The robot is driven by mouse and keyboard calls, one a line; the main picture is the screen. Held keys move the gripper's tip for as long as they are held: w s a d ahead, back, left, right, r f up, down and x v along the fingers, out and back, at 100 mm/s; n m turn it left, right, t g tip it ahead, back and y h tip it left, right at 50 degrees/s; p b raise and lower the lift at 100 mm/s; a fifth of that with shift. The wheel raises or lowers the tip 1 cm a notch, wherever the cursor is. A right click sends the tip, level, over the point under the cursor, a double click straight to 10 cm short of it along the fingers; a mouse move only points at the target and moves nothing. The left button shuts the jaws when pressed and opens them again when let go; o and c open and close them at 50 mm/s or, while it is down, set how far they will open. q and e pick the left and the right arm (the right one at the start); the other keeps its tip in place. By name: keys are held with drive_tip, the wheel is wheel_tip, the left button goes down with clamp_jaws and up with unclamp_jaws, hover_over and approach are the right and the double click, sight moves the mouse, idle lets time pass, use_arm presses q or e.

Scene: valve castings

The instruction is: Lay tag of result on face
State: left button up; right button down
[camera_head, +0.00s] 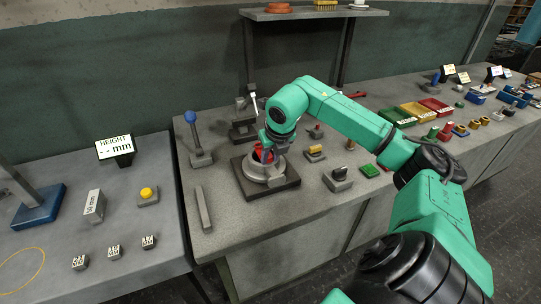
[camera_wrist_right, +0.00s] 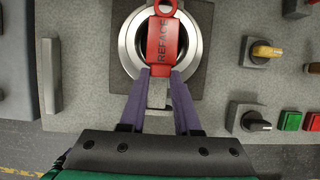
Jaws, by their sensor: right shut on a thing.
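The red tag (camera_wrist_right: 163,45), marked REFACE and with a ring at its top, is in the fingertips of my right gripper (camera_wrist_right: 158,77), shut on its lower end. The tag lies across the view of the round metal casting (camera_wrist_right: 126,46), over its dark bore and upper face. I cannot tell whether the tag touches the face. In the head view the tag (camera_head: 259,153) shows as a small red patch over the casting (camera_head: 263,178), partly hidden by my right gripper (camera_head: 266,150). My left gripper is not in view.
The casting sits on a dark square plate (camera_head: 285,184). A blue-knobbed lever (camera_head: 191,120), a metal bar (camera_head: 202,207) and a black-knobbed switch (camera_head: 338,178) stand around it. Coloured bins (camera_head: 412,110) are farther right. A HEIGHT display (camera_head: 115,147) reads "-- mm" on the left table.

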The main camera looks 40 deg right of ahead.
drive_tip(key=shift+r, duration=0.1)
drive_tip(key=shift+f, duration=0.3)
drive_tip(key=c, duration=0.5)
unclamp_jaws()
drive_tip(key=shift+c, duration=0.2)
drive_tip(key=b+v, duration=0.1)
drive_tip(key=v, duration=0.5)
drive_tip(key=shift+r, duration=0.1)
drive_tip(key=p+v, duration=0.1)
drive_tip(key=v, duration=0.7)
drive_tip(key=shift+r, duration=0.2)
